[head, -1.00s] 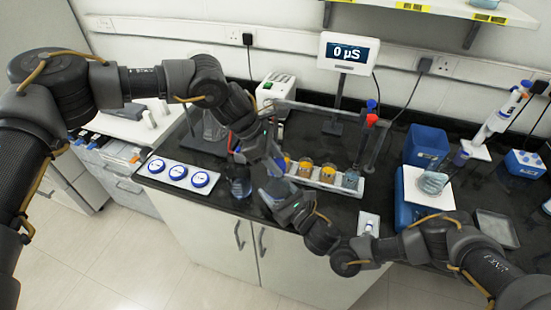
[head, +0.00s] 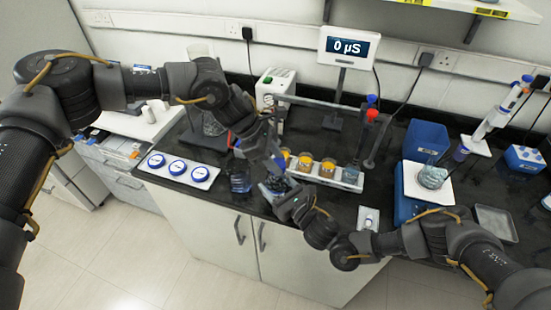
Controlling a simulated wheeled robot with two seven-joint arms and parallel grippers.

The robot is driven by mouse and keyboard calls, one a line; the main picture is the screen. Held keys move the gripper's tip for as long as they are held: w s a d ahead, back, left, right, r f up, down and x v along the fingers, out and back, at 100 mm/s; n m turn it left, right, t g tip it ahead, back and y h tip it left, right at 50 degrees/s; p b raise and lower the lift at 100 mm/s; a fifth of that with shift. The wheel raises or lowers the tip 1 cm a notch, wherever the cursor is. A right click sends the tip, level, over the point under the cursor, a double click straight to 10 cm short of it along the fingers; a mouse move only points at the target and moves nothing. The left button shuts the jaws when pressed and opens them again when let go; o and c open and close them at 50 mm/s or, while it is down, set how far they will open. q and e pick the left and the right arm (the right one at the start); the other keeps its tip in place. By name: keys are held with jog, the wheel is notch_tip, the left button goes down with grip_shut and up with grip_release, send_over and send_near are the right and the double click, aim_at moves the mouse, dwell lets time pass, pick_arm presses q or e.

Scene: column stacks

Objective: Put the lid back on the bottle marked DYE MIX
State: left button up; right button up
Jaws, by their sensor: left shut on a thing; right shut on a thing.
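My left gripper (head: 277,165) points down over the bench's front part, left of the sample rack. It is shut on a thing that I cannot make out. My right gripper (head: 275,188) comes in from the lower right, just below the left one. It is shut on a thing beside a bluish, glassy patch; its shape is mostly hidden. A dark bluish glass vessel (head: 240,182) stands to the left of both grippers. I cannot read DYE MIX on anything, and no lid shows clearly between the jaws.
A white tray (head: 205,184) with three blue-rimmed discs lies at the left. A rack (head: 349,185) of jars, with a bar above it, stands right of the grippers. A meter (head: 348,46) reads 0 µS. Blue boxes and a pipette stand further right.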

pick_arm(q)
jog(key=shift+f, duration=0.55)
pick_arm(e)
grip_shut()
pick_arm(q)
jog(key=m+g, duration=0.1)
jog(key=m, duration=0.2)
jog(key=m+g+y, duration=0.1)
jog(key=m+g, duration=0.1)
jog(key=m, duration=0.1)
jog(key=shift+w+d+f+m, duration=0.1)
jog(key=shift+w+f+m, duration=0.1)
jog(key=shift+m, duration=0.2)
jog(key=m+g+y, duration=0.1)
jog(key=m, duration=0.1)
jog(key=m+g+y, duration=0.1)
jog(key=m, duration=0.2)
jog(key=shift+d+y, duration=0.2)
jog(key=shift+y, duration=0.1)
jog(key=shift+r+m+y, duration=0.15)
jog(key=shift+m+y, duration=0.15)
jog(key=shift+m, duration=0.5)
jog(key=shift+a, duration=0.1)
jog(key=o, duration=0.9)
jog(key=shift+o, duration=0.2)
